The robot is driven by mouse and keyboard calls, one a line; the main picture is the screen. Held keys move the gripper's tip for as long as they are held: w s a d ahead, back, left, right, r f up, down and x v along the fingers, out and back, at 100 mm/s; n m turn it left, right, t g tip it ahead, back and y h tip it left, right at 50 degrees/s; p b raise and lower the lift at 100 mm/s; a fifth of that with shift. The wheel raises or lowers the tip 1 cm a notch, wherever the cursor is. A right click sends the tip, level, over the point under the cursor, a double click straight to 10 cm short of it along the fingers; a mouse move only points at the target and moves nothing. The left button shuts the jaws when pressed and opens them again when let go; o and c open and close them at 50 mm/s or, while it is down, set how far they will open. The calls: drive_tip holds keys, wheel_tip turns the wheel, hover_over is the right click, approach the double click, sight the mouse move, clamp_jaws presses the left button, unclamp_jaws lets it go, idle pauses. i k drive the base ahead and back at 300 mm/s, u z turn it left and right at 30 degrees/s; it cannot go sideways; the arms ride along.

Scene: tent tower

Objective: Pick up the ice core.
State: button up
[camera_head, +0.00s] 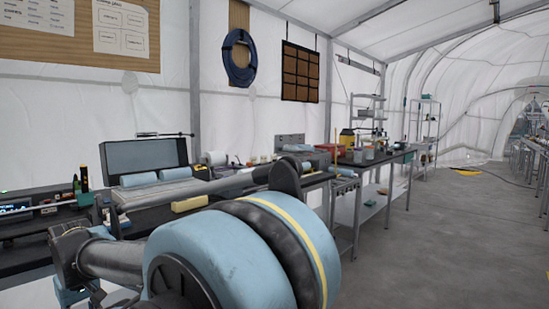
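Two pale blue cylinders lie side by side in front of an open dark case lid on the left bench, a left one (139,179) and a right one (174,173). They may be ice cores, but I cannot tell for sure at this size. My arm's large blue and black joint fills the lower middle and hides part of the bench. My gripper is not identifiable in this view; the arm runs to the lower left, where its end leaves the picture. I see nothing held.
The dark case lid (147,155) stands open against the tent wall. A yellow block (190,203) lies nearer on the bench. More benches with clutter line the wall toward shelves (366,112). The grey floor (440,240) at right is open, with a yellow item (466,172) far back.

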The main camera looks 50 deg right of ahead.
sight(310, 148)
drive_tip(key=z, duration=2.15)
drive_tip(key=k, duration=1.3)
drive_tip(key=z, duration=0.35)
drive_tip(key=i, duration=0.9)
drive_tip(key=z, duration=0.7)
drive_tip(key=i, duration=1.05)
drive_tip(key=z, duration=0.25)
drive_tip(key=i, duration=1.1)
drive_tip(key=z, duration=0.05)
